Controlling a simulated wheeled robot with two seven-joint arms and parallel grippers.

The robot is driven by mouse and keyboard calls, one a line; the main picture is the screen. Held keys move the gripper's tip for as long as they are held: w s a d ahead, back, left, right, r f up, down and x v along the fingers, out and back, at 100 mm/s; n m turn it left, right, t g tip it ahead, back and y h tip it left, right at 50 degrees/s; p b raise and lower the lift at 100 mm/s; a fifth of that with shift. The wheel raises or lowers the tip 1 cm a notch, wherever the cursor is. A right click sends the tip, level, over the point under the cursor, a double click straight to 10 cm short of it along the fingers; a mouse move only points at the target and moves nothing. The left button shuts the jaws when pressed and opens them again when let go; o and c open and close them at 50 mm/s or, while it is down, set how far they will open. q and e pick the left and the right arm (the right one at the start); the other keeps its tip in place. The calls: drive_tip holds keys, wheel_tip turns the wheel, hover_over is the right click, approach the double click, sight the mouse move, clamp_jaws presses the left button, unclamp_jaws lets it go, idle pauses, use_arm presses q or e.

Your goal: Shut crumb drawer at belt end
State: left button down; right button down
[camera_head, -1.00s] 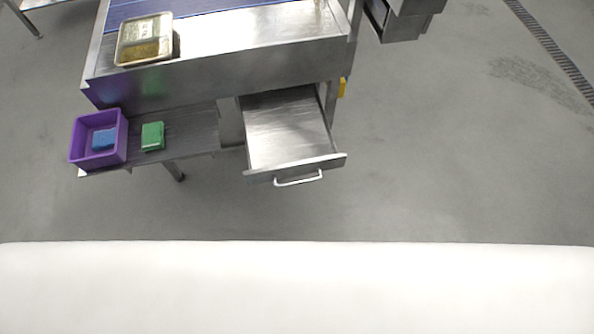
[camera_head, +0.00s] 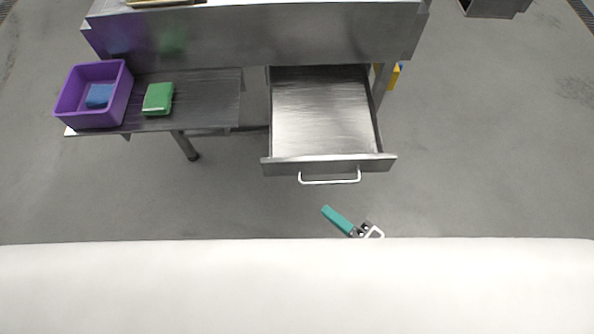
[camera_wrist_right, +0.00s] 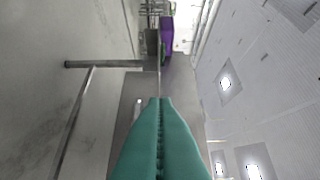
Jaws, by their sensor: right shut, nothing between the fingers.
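The crumb drawer (camera_head: 325,115) is metal, pulled out and empty under the belt end. Its front panel (camera_head: 280,169) carries a pale bar handle (camera_head: 329,182) and faces me. My right gripper (camera_head: 326,210) has teal fingers, shut and empty. In the head view it shows just below the handle, apart from it. In the right wrist view the shut teal fingers (camera_wrist_right: 160,102) point toward grey metal surfaces; which one is the drawer front I cannot tell. My left gripper is not in view.
A side shelf (camera_head: 210,100) left of the drawer holds a purple bin (camera_head: 122,95) with a blue sponge (camera_head: 99,96) inside, and a green sponge (camera_head: 158,98). The belt frame (camera_head: 250,40) stands above the drawer. The floor in front and right is clear.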

sight(288, 162)
drive_tip(key=x, duration=0.3)
drive_tip(key=w+d+x, duration=0.1)
drive_tip(key=x, duration=0.3)
drive_tip(key=p+x, duration=0.1)
drive_tip(key=x, duration=0.3)
drive_tip(key=shift+w+d+r, duration=0.1)
drive_tip(key=shift+w+d, duration=0.05)
drive_tip(key=shift+w, duration=0.75)
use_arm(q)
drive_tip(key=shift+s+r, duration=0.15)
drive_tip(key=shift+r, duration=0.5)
